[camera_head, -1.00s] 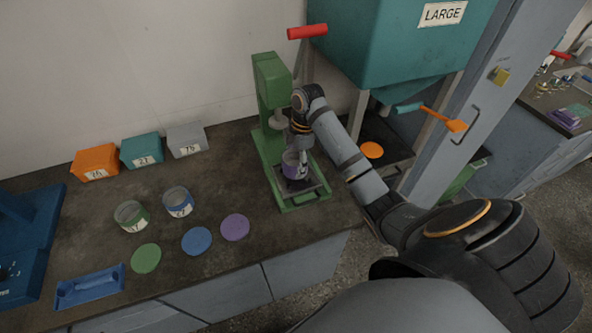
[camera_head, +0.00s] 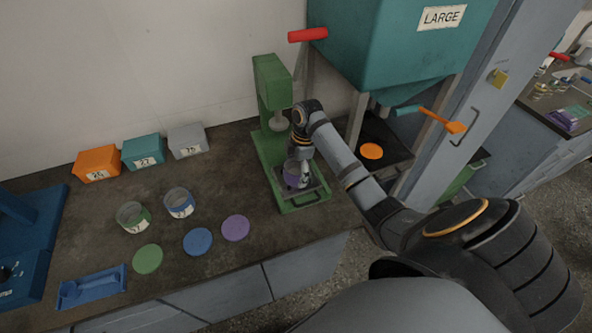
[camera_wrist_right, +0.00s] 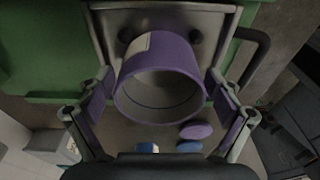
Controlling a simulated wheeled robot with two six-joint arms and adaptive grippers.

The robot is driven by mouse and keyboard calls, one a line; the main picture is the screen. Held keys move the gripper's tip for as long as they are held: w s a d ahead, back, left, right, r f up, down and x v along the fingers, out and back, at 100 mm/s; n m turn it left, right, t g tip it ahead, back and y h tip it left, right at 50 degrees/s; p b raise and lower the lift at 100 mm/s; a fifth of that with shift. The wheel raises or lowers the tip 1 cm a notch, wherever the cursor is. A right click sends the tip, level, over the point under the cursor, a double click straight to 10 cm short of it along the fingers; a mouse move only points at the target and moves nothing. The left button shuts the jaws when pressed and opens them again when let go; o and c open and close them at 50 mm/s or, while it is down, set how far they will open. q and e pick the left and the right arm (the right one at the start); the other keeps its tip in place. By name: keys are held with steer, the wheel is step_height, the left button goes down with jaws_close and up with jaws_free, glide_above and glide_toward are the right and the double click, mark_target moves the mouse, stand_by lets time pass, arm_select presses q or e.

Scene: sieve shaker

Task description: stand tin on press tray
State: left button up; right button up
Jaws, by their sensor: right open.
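The purple-banded tin (camera_head: 294,174) stands upright and open-topped on the tray (camera_head: 308,200) of the green press (camera_head: 271,100). In the right wrist view the tin (camera_wrist_right: 162,75) sits between the spread fingers, its open mouth facing the camera, with the grey tray plate (camera_wrist_right: 112,28) behind it. My right gripper (camera_head: 299,160) is at the tin; in the right wrist view its purple-padded fingers (camera_wrist_right: 163,105) are open, with small gaps to the tin on both sides. The arm and gripper partly cover the tin in the head view. My left gripper is not in view.
Green-banded (camera_head: 133,217) and blue-banded (camera_head: 179,203) tins stand to the left, with green (camera_head: 147,258), blue (camera_head: 198,241) and purple (camera_head: 236,228) lids before them. Orange, teal and grey boxes line the wall. The teal hopper (camera_head: 410,40) overhangs on the right.

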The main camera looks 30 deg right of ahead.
step_height(320, 180, up, 12)
steer(key=d+p, duration=0.1)
steer(key=p, duration=0.3)
steer(key=shift+s+d, duration=0.2)
steer(key=shift+d, duration=0.2)
